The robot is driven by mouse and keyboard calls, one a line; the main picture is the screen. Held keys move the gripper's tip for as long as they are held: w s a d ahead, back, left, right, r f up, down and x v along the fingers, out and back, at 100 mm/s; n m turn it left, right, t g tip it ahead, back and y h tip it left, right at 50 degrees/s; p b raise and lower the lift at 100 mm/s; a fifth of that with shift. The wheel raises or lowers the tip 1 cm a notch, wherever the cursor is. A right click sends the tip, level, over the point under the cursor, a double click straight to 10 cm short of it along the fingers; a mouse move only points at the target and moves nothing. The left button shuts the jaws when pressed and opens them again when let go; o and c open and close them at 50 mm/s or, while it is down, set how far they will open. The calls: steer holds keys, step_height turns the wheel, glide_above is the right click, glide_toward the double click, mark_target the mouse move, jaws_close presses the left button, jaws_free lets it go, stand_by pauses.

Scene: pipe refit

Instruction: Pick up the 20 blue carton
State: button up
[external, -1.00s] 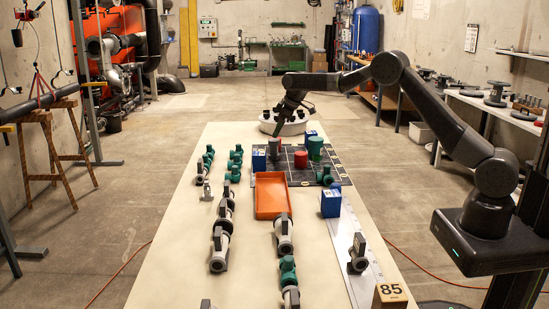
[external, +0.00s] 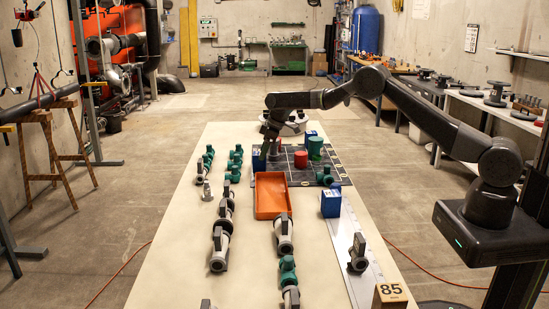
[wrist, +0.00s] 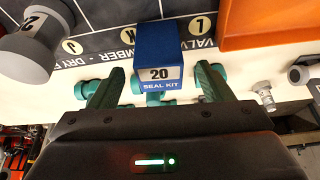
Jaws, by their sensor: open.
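The blue carton labelled 20 SEAL KIT (wrist: 160,50) shows in the wrist view between my two green fingers. It stands on the table at the edge of the dark lettered board. My gripper (wrist: 158,76) is open, with one finger on each side of the carton and a gap on both sides. In the external view the carton (external: 258,163) is partly hidden behind my gripper (external: 268,152), which is tilted downward at the board's left edge.
The dark board (external: 292,177) holds red and green cylinders. Green and grey valve fittings (external: 221,240) line the table's left side.

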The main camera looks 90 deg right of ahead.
mark_target(260, 162)
steer(key=shift+p+x, duration=0.6)
steer(key=shift+x, duration=1.45)
steer(key=shift+w+r, duration=0.1)
steer(key=c, duration=1.1)
steer(key=shift+c, duration=0.2)
steer(key=shift+d+r, duration=0.1)
